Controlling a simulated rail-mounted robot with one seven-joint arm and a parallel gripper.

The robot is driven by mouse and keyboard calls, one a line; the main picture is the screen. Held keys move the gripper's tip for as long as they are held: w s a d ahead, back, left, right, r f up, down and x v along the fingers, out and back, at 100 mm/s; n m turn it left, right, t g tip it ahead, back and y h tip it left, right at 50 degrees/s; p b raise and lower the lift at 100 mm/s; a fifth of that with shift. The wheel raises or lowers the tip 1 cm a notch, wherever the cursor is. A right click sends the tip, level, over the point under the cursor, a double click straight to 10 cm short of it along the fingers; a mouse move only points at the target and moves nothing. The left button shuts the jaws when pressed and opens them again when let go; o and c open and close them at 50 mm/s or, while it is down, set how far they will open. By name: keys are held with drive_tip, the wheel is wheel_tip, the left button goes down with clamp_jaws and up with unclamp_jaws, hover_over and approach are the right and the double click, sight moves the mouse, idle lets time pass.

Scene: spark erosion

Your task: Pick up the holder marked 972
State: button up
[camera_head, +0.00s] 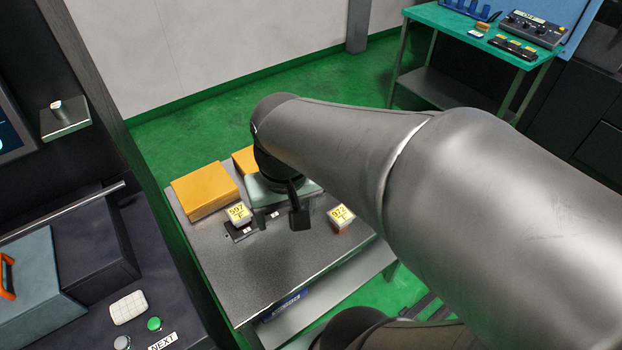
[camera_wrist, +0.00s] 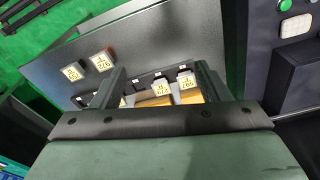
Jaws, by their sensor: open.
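The holder marked 972 (camera_head: 341,218) stands on the grey table, right of my gripper in the head view. It has a yellow label on top and a reddish side. In the wrist view a yellow-labelled holder (camera_wrist: 102,63), which appears to be the same one, lies left of my gripper, outside the jaws. My gripper (camera_wrist: 160,74) is open and empty above the table. The holder marked 597 (camera_head: 239,213) stands left of my gripper in the head view and shows near the right finger in the wrist view (camera_wrist: 187,82).
Another labelled holder (camera_wrist: 73,72) stands beside 972, and one more (camera_wrist: 160,90) beside 597; their marks are unclear. An orange box (camera_head: 205,190) sits at the table's back left. The table's front (camera_head: 245,285) is clear. A dark machine panel (camera_head: 90,240) borders the left.

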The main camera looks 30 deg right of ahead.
drive_tip(key=w+d+f+m+b, duration=0.7)
drive_tip(key=d+m+b, duration=0.1)
drive_tip(key=d+b, duration=0.15)
drive_tip(key=m+g+b, duration=0.1)
drive_tip(key=m+b, duration=0.4)
drive_tip(key=m, duration=0.2)
hover_over(342, 214)
wheel_tip(342, 214, down, 7)
drive_tip(key=f, duration=1.1)
drive_tip(key=shift+w+a+f, duration=0.15)
drive_tip(key=shift+w+a, duration=0.15)
drive_tip(key=shift+w, duration=0.05)
drive_tip(key=f, duration=0.4)
drive_tip(key=shift+s+d+f, duration=0.25)
drive_tip(key=shift+s+f, duration=0.05)
drive_tip(key=shift+s, duration=0.05)
drive_tip(key=shift+f, duration=0.4)
drive_tip(key=c, duration=1)
drive_tip(key=shift+c, duration=1.2)
